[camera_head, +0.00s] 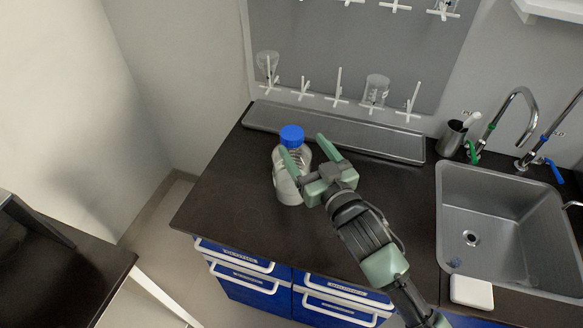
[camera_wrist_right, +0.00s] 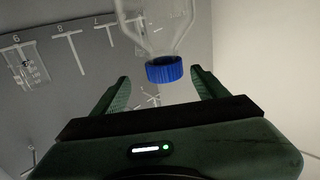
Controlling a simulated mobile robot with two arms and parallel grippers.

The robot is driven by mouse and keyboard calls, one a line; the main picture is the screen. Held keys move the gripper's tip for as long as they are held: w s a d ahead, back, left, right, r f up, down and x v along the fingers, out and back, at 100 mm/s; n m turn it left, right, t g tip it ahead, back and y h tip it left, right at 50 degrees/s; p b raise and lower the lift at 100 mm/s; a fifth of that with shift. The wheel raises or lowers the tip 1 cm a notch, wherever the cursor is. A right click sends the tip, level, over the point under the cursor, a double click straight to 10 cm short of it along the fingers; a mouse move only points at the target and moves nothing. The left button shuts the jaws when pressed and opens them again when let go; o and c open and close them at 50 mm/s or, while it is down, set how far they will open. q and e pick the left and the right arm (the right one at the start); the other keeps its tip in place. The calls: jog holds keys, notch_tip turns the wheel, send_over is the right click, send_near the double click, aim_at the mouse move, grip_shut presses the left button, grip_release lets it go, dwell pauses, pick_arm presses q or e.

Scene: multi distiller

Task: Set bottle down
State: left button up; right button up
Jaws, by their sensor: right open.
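A clear glass bottle (camera_head: 288,187) with a blue cap (camera_head: 292,135) stands upright on the dark countertop (camera_head: 232,212). My right gripper (camera_head: 305,145) is open, with its two fingers spread at the bottle's upper part. One finger overlaps the bottle in the head view and the other is to its right. In the right wrist view the blue cap (camera_wrist_right: 165,70) shows between and beyond the two open fingertips (camera_wrist_right: 160,86), with a gap on each side. Whether a finger touches the glass cannot be told. My left gripper is not in view.
A grey tray (camera_head: 340,135) lies along the wall behind the bottle. A pegboard (camera_head: 350,50) with glassware hangs above it. A sink (camera_head: 500,215) with taps, a metal cup (camera_head: 451,138) and a white box (camera_head: 471,292) are to the right. The counter left of the bottle is clear.

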aim_at(297, 141)
jog(key=p+x, duration=0.1)
jog(key=x, duration=0.4)
jog(key=shift+w+a+p, duration=0.15)
jog(key=shift+a+p, duration=0.2)
jog(key=shift+a, duration=0.1)
grip_shut()
jog(key=shift+r, duration=0.2)
